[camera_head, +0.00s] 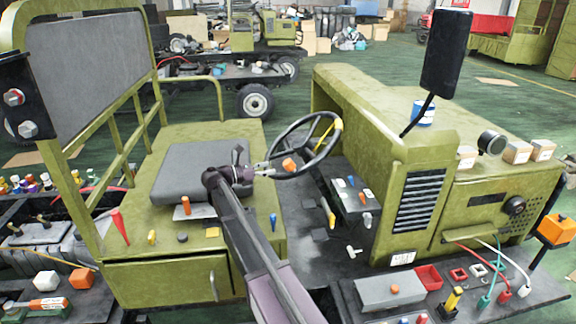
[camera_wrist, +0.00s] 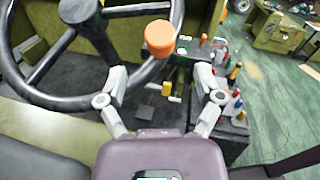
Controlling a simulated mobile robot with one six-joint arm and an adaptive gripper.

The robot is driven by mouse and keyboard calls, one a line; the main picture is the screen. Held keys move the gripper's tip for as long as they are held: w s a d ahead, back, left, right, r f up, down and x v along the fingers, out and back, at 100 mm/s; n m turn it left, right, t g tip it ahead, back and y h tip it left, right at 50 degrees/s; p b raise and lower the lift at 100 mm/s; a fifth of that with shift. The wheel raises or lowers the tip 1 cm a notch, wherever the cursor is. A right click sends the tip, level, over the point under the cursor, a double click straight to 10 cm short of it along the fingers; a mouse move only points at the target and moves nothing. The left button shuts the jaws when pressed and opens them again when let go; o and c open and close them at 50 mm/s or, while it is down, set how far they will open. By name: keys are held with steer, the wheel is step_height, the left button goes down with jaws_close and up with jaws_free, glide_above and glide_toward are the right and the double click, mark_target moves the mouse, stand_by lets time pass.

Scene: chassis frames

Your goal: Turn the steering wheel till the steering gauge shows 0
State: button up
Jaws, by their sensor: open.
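The dark steering wheel (camera_head: 272,150) stands tilted between the seat and the dashboard, with a yellow mark on its upper right rim. An orange knob (camera_head: 289,164) sits on the near part of its rim. My gripper (camera_head: 263,168) is just left of the knob. In the wrist view my gripper (camera_wrist: 160,72) is open and empty, its fingers spread wide. The orange knob (camera_wrist: 160,38) shows just beyond and between the fingertips, apart from them. The wheel's rim (camera_wrist: 60,101) passes behind the left finger. I cannot make out a steering gauge or its reading.
The grey seat (camera_head: 190,172) lies under my arm. A side console (camera_head: 350,203) with several coloured levers stands right of the wheel. The green hood (camera_head: 352,98) and a black mirror (camera_head: 446,53) are farther right. Small loose parts lie on the near surfaces.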

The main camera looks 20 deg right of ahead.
mark_target(288, 164)
steer(key=d, duration=0.7)
steer(key=shift+s+d, duration=0.15)
steer(key=shift+s, duration=0.15)
jaws_close()
